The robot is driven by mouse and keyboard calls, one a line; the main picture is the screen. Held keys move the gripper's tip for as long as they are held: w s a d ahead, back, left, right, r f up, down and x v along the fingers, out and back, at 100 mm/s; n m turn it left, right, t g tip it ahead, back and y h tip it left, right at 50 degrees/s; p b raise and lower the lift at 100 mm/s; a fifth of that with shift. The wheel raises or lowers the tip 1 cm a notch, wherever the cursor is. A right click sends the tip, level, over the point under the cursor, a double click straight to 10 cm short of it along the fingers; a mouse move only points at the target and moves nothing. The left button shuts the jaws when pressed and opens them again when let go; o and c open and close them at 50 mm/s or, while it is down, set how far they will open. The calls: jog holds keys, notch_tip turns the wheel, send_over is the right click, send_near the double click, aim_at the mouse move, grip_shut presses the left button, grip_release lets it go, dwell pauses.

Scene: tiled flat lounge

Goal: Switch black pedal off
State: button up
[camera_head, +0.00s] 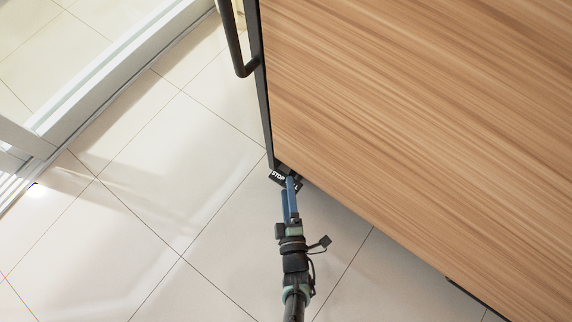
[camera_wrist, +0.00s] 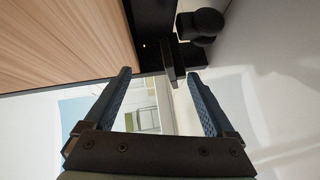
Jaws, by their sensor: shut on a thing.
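The black pedal (camera_head: 277,176) with white lettering, partly readable as "STOP", sticks out at the lower corner of the wood-grain cabinet. In the wrist view a black block-like part (camera_wrist: 174,60), likely the pedal, lies between the fingertips, closer to the right one. My gripper (camera_head: 290,183) has blue fingers and reaches down to the pedal, covering part of its lettering. In the wrist view my gripper (camera_wrist: 160,72) has its fingers spread apart around the pedal area and is shut on the pedal. The exact contact is hard to see.
The wood-grain cabinet (camera_head: 430,120) fills the right side, with a black handle (camera_head: 235,45) on its left edge. A black round part (camera_wrist: 207,22) sits beside the pedal. Pale tiled floor (camera_head: 130,220) is clear at left. A white-framed glass door (camera_head: 110,60) stands upper left.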

jog(key=s+d, duration=0.1)
jog(key=s, duration=1.1)
jog(key=shift+d, duration=0.35)
dwell(0.4)
jog(key=shift+s, duration=0.1)
dwell(0.4)
